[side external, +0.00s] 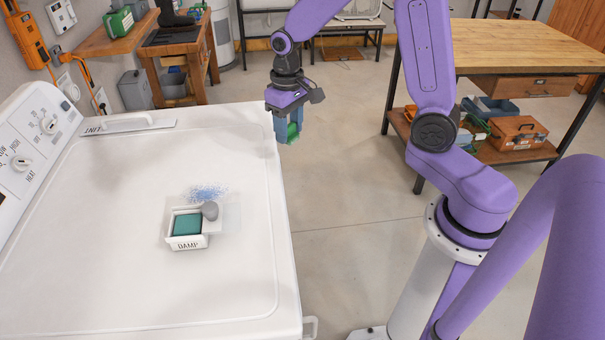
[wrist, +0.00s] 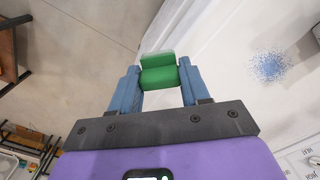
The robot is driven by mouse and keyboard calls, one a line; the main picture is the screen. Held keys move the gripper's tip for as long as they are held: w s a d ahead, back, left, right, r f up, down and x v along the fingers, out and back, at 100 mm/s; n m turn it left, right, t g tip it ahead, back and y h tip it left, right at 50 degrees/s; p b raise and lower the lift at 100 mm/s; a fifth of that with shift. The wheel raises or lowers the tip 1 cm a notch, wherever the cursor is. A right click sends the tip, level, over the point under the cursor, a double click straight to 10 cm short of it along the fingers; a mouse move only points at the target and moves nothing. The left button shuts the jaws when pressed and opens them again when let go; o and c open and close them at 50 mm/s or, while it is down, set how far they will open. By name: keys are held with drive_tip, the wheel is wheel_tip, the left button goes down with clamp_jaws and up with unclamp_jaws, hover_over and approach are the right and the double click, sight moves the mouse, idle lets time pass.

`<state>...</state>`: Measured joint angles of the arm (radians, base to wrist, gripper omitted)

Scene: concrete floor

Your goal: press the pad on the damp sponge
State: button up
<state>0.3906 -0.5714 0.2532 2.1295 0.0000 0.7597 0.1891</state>
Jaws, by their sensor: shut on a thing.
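The pad, a green block with a paler layer at its far side, is held between the two blue fingers of my gripper (wrist: 160,88); the pad (wrist: 158,77) also shows in the side view (side external: 293,132). My gripper hangs beyond the right edge of the white appliance top, over the floor side. The damp sponge (side external: 187,224) is a flat teal block in a small white tray (side external: 187,243) marked DAMP, on the appliance top. My gripper is well away from it, above and to the right. The wrist view does not show the sponge.
A control panel (side external: 38,135) rises at left. The appliance top (side external: 110,220) is otherwise mostly clear. A wooden workbench (side external: 530,48) stands at right.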

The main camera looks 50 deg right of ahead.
drive_tip(key=w+a+r+n, duration=0.25)
drive_tip(key=a+n, duration=0.25)
drive_tip(key=a, duration=1.1)
drive_tip(key=r+n, duration=0.2)
drive_tip(key=n, duration=0.2)
hover_over(188, 224)
drive_tip(key=shift+f, duration=3)
drive_tip(key=shift+f, duration=0.55)
wheel_tip(188, 224, up, 7)
drive_tip(key=shift+w, duration=0.1)
